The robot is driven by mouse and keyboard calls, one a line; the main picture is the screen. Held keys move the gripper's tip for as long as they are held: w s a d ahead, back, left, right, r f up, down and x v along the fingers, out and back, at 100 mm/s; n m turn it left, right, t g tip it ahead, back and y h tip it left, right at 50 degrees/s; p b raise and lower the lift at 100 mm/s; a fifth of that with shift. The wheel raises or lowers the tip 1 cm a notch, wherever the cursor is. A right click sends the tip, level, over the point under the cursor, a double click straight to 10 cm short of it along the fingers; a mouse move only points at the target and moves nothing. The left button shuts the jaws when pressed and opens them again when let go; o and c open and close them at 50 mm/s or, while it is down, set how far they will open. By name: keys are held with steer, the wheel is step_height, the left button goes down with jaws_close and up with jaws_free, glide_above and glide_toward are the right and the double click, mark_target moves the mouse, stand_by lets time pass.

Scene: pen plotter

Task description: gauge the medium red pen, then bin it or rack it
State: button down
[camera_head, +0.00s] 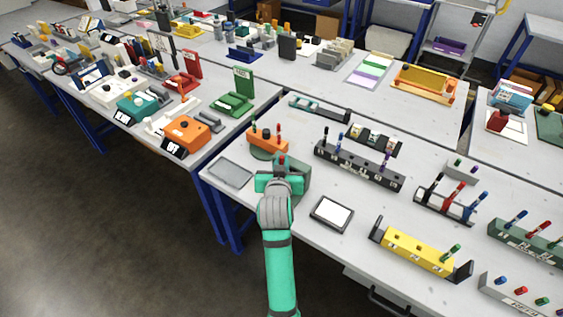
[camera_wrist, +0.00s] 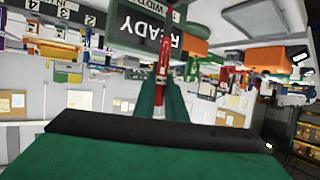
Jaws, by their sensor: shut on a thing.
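My gripper (camera_head: 279,183) is shut on a red pen (camera_wrist: 163,62), which stands between the two green fingers in the wrist view. In the head view only a bit of red shows above the gripper. A dark grey-green box (camera_head: 298,176) stands right behind the gripper. In the wrist view, a dark block with upside-down "READY" and "WIDTH" lettering (camera_wrist: 132,22) is close to the pen. I cannot tell whether the pen touches it. A long dark rack (camera_head: 358,170) holds several pens. A white rack with dark ends (camera_head: 440,207) holds red and blue pens.
An orange holder with pens (camera_head: 266,142) stands just behind my gripper. A grey flat tray (camera_head: 230,172) lies left, a dark-framed white pad (camera_head: 331,212) right. A yellow block (camera_head: 415,252) with a green pen stands front right. Bare table lies between them.

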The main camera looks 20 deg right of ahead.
steer(key=shift+w+f, duration=0.1)
steer(key=shift+f, duration=2.1)
stand_by(0.5)
steer(key=shift+r, duration=3.2)
